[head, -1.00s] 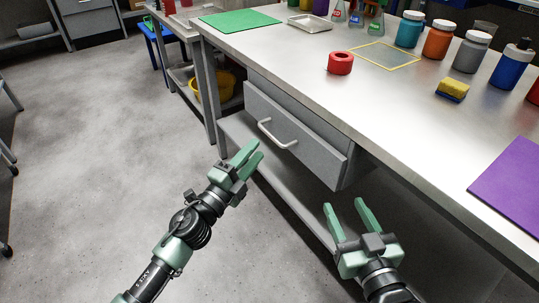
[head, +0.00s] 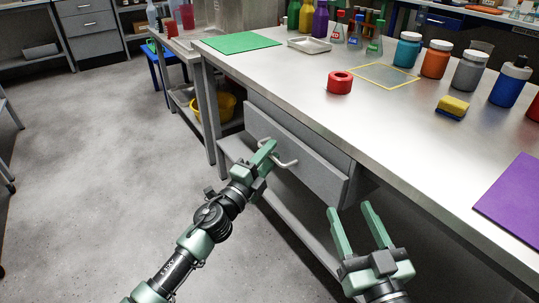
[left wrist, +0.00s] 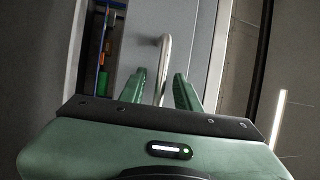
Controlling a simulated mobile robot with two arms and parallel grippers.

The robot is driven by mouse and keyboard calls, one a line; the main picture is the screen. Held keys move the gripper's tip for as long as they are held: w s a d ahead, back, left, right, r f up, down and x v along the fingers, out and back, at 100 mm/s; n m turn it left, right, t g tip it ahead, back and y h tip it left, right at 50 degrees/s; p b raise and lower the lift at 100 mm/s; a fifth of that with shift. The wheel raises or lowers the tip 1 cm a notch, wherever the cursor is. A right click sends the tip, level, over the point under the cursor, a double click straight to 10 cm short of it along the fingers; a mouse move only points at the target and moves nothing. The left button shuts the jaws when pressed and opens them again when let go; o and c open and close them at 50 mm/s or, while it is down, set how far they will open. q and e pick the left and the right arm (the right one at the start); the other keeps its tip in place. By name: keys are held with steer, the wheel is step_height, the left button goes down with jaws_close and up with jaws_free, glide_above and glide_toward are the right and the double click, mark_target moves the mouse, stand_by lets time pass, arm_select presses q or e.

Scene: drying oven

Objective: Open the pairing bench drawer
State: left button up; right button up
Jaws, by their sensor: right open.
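The bench drawer (head: 312,172) has a grey front below the metal bench top, and its front face looks flush or nearly flush with the bench. Its curved metal handle (head: 287,163) also shows in the left wrist view (left wrist: 163,62). My left gripper (head: 267,152) is at the handle. In the left wrist view its two green fingers (left wrist: 160,88) are apart, with the handle bar between them; contact cannot be made out. My right gripper (head: 352,222) is open and empty, in front of the bench to the right of the drawer.
A yellow bowl (head: 226,107) sits on a low shelf. The floor (head: 90,150) at left is clear.

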arm_select(q)
jaws_close()
stand_by(1.3)
